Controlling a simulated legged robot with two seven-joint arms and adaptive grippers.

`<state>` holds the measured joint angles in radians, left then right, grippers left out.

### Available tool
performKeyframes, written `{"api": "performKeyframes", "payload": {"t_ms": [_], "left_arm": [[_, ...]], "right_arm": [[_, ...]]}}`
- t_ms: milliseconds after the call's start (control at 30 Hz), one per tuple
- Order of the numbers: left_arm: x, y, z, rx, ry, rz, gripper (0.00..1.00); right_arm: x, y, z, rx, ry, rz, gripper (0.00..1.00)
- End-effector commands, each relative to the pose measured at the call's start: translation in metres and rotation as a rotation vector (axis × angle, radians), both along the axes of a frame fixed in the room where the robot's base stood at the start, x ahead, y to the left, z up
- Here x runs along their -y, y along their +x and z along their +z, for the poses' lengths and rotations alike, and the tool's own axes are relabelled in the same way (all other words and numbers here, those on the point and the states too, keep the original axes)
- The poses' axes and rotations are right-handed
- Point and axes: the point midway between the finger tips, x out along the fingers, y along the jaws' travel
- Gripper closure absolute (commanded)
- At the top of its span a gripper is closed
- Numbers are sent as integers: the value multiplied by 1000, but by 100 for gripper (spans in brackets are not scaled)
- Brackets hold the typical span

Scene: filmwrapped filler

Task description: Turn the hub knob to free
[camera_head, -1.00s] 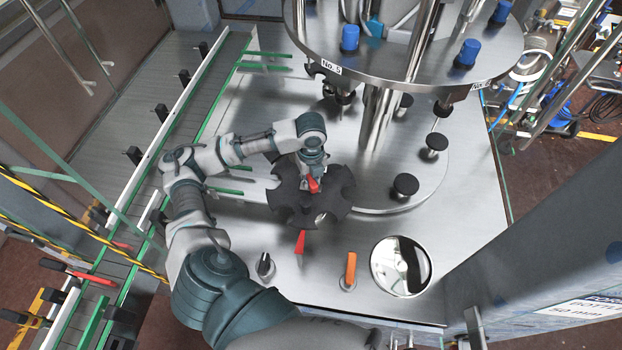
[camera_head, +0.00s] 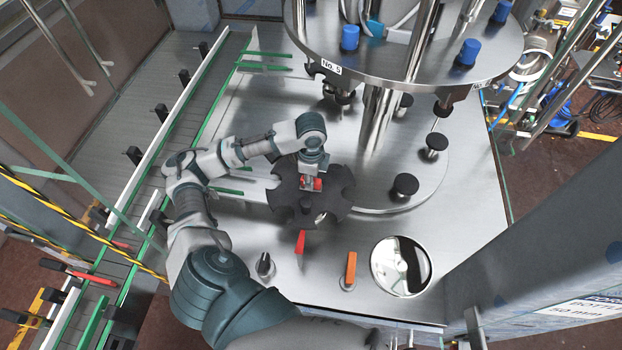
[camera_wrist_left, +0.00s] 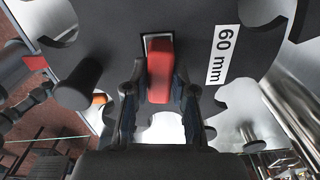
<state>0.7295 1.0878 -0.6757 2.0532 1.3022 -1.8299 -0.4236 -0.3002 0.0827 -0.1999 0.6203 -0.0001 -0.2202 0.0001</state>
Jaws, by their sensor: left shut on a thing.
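The red hub knob (camera_head: 317,184) sits on top of the black star wheel (camera_head: 338,203), partly hidden by my left gripper (camera_head: 311,184) in the head view. The left gripper comes down from above and is shut on the knob. In the left wrist view the red knob (camera_wrist_left: 160,68) stands between the two fingers of the left gripper (camera_wrist_left: 159,98), one finger on each side. Under it is the black wheel (camera_wrist_left: 110,30) with a "60 mm" label (camera_wrist_left: 223,54). My right gripper is not in view.
A red lever (camera_head: 300,242), a black knob (camera_head: 265,266) and an orange lever (camera_head: 350,268) stand on the steel deck in front of the wheel. A round shiny disc (camera_head: 401,266) lies to their right. The filler turret (camera_head: 400,55) overhangs behind.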

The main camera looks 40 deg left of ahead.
Motion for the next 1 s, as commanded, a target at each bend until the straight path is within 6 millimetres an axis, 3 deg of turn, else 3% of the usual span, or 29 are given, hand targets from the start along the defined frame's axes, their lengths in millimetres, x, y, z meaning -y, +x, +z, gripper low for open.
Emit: {"api": "performKeyframes", "payload": {"t_ms": [300, 833, 867, 933, 1000], "left_arm": [[1, -2, -3, -8, 0, 113, 100], [1, -2, -3, -8, 0, 135, 100], [1, -2, -3, -8, 0, 135, 70], [0, -1, -3, -8, 0, 134, 53], [0, -1, -2, -5, 0, 135, 50]], "right_arm": [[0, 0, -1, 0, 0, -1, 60], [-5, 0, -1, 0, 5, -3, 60], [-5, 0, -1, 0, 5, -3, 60], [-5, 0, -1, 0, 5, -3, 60], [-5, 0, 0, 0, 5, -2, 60]]}}
